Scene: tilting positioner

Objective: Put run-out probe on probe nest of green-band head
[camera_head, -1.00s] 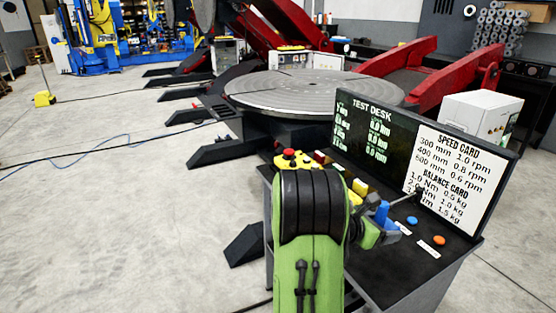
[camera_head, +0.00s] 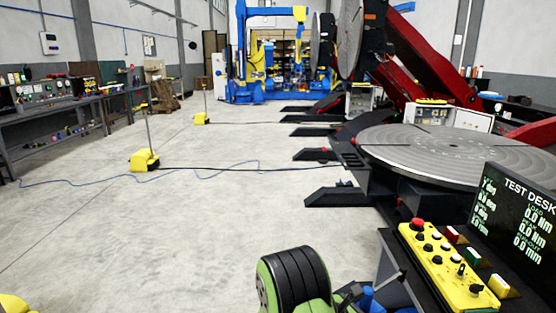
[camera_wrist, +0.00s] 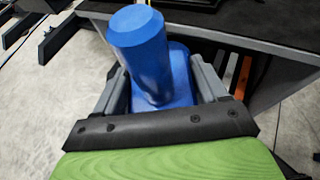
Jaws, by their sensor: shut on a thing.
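The run-out probe shows in the wrist view as a blue cylindrical body (camera_wrist: 145,55) with a second blue part beside it. My gripper (camera_wrist: 158,88) is shut on it, with a grey finger on either side. In the head view, the blue probe (camera_head: 372,300) shows in part at the bottom edge, beside my green arm. A horizontal grey round table (camera_head: 440,155) lies at the right, and an upright disc (camera_head: 348,35) stands behind it. I cannot make out a green band or a probe nest on either.
The test desk with its yellow control box (camera_head: 447,265) and dark screen (camera_head: 515,225) is at the right, close to my arm. Yellow floor stands (camera_head: 145,160) trail cables across the floor. A workbench (camera_head: 65,115) lines the left wall. The middle floor is mostly clear.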

